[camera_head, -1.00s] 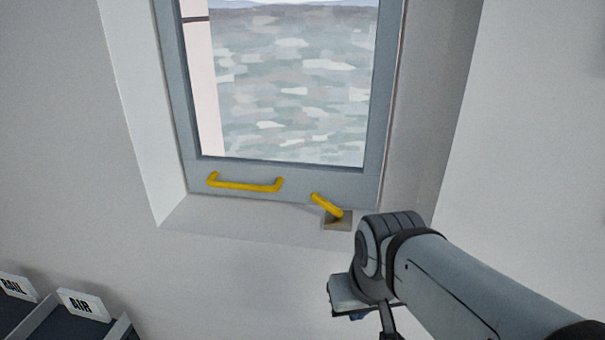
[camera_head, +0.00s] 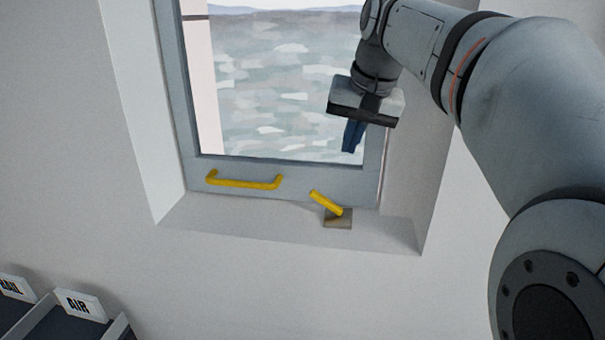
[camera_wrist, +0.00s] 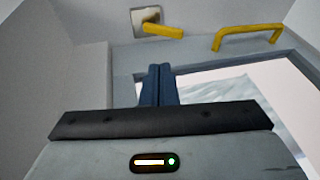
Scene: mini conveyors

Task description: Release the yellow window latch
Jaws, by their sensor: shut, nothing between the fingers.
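The yellow window latch (camera_head: 326,203) sits on a small metal plate (camera_head: 338,219) at the lower right of the window frame, its lever slanting up to the left. In the wrist view the latch (camera_wrist: 163,29) lies beyond my fingertips, at the top, with its plate (camera_wrist: 143,17) behind it. My gripper (camera_head: 350,149) points down above the latch and a little to its right in the head view. Its blue fingers (camera_wrist: 159,70) are together with nothing between them. The gripper looks apart from the latch.
A yellow handle (camera_head: 244,184) is fixed to the lower window frame (camera_head: 290,183), left of the latch. It also shows in the wrist view (camera_wrist: 248,33). Bins with labels such as AIR (camera_head: 79,303) stand at the lower left.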

